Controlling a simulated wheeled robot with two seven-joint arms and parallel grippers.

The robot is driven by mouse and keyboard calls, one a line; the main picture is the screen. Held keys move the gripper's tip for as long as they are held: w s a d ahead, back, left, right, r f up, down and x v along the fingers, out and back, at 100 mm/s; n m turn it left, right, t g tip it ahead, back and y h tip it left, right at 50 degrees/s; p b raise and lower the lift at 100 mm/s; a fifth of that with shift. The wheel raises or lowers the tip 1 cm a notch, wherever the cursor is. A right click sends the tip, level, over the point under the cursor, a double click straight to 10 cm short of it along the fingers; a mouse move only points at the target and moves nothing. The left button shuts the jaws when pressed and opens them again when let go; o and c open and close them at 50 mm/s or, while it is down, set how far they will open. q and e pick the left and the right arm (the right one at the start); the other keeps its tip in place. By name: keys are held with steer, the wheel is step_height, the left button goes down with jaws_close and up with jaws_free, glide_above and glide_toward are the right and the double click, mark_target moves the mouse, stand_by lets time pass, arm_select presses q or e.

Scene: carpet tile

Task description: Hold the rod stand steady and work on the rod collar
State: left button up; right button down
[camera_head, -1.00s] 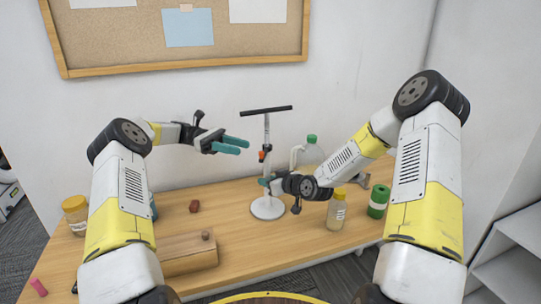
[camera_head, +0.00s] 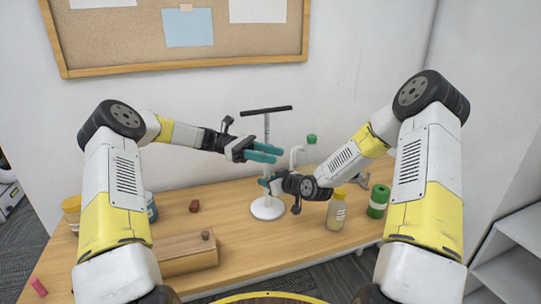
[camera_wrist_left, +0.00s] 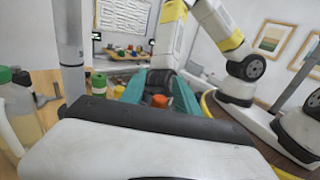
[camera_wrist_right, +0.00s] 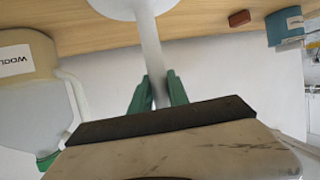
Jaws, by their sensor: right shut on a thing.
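The rod stand (camera_head: 267,208) has a white round base, an upright rod and a black crossbar on top. My right gripper (camera_wrist_right: 158,92) is shut on the rod low down, just above the base. My left gripper (camera_head: 278,153) is at mid-rod height, its two teal fingers apart and reaching across by the rod. The rod collar is hidden behind the left gripper in the head view. The rod (camera_wrist_left: 72,45) shows left of the fingers there. I cannot tell whether they touch anything.
A yellow-capped bottle (camera_head: 336,212) and a green canister (camera_head: 378,201) stand right of the base. A small dark-red block (camera_head: 194,206) and a wooden box (camera_head: 180,254) lie left on the table.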

arm_select(q)
jaws_close()
stand_by(1.4)
